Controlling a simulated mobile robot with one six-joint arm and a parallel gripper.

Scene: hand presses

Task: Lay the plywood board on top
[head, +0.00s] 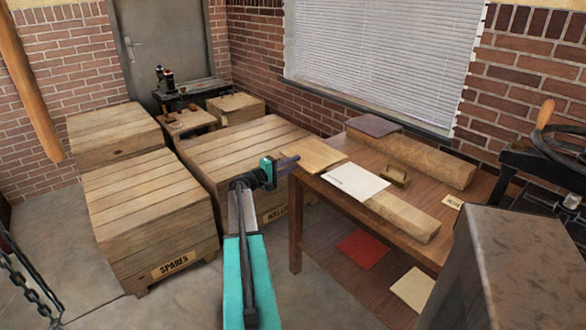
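A light-brown thin board (316,156), which looks like the plywood board, lies flat at the left end of the wooden table (320,198). Its left part reaches the table's edge. My gripper (290,163) is at the board's near left edge, its dark fingers pointing right. I cannot tell whether the fingers are around the board or only beside it, or how wide they are. A white sheet (352,183) lies right of the board, by the end of a front wooden beam (405,217). A dark thin board (373,125) rests on the left end of a rear beam (425,162).
A small handled block (395,177) sits between the beams, and a label card (452,202) lies at the right. Red (362,249) and cream (412,288) sheets lie on the lower shelf. Large crates (150,215) stand left. A press (548,160) stands at the right.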

